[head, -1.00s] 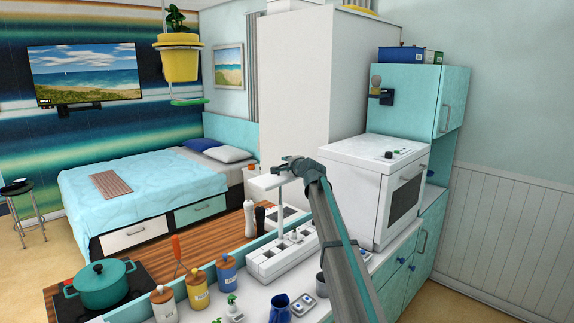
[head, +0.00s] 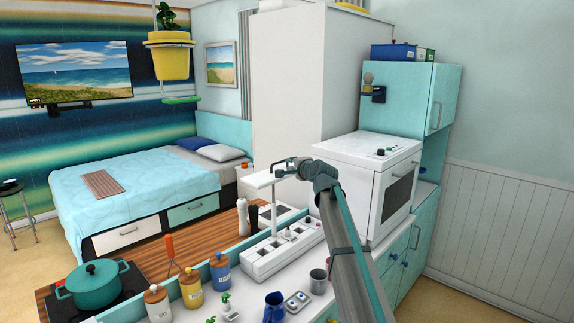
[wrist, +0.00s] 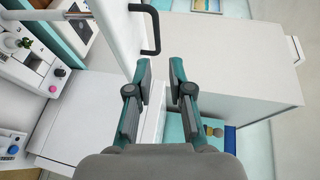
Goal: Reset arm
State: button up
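My arm reaches up from the lower right of the head view. Its bent end, at my gripper (head: 284,166), is beside the top of a white stand and in front of the tall white cabinet; it is small and partly hidden there. In the wrist view my gripper (wrist: 160,68) has its two dark fingers apart, with nothing between them. Beyond the fingers are white surfaces and a black bar handle (wrist: 153,30), which lies close to the left fingertip in the picture; I see no contact.
The white oven (head: 363,185) is right of the arm. The bare floor at far right is free.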

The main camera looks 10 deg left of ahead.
jog(key=shift+s+d+r, duration=0.1)
jog(key=shift+s+d, duration=0.1)
jog(key=shift+s, duration=0.1)
